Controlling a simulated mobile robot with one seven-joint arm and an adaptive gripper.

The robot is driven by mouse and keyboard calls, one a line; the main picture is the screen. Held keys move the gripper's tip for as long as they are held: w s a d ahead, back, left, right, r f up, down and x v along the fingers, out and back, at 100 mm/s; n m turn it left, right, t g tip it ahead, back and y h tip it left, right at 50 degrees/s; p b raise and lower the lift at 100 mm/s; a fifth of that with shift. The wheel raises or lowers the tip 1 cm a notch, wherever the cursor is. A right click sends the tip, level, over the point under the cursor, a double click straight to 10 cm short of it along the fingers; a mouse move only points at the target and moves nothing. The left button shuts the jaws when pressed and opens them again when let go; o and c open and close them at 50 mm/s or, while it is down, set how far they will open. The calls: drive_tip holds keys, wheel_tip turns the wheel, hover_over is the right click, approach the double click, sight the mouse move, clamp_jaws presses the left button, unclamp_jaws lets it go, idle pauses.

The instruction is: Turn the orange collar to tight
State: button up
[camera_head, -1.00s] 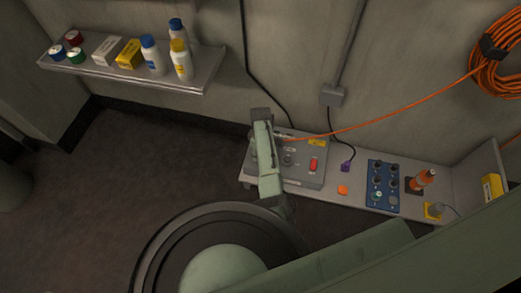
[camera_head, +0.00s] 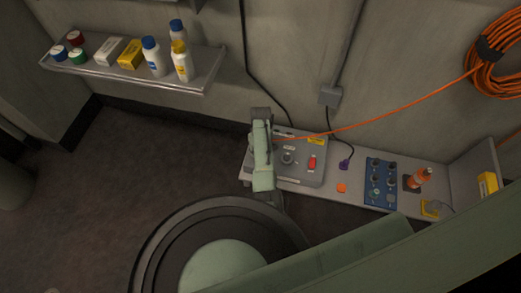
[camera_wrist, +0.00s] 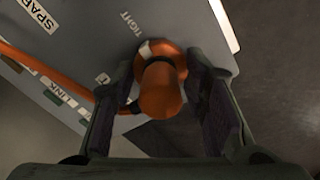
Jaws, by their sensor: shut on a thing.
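The orange collar (camera_wrist: 160,88) is in the middle of the wrist view, a round flange with a narrower orange body toward me. A pale mark shows on the upper left of its flange, close to the printed word TIGHT on the grey panel (camera_wrist: 95,45). My gripper (camera_wrist: 158,76) has one dark finger on each side of the collar and is shut on it. An orange cable with a black end piece reaches the collar's left side. In the head view my arm hides the collar and fingertips; the grey panel box (camera_head: 309,178) shows beside it.
On the bench, right of the box, are a small orange block (camera_head: 341,188), a purple connector (camera_head: 344,165), a blue knob panel (camera_head: 380,184) and an orange bottle-like thing (camera_head: 421,178). The orange cable (camera_head: 400,111) runs up to a wall coil. A shelf (camera_head: 203,79) holds bottles and boxes.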

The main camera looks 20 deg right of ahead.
drive_tip(key=shift+s, duration=0.1)
drive_tip(key=o, duration=1.1)
drive_tip(key=shift+o, duration=0.2)
wheel_tip(320, 180, up, 12)
drive_tip(key=shift+r, duration=0.1)
idle(0.3)
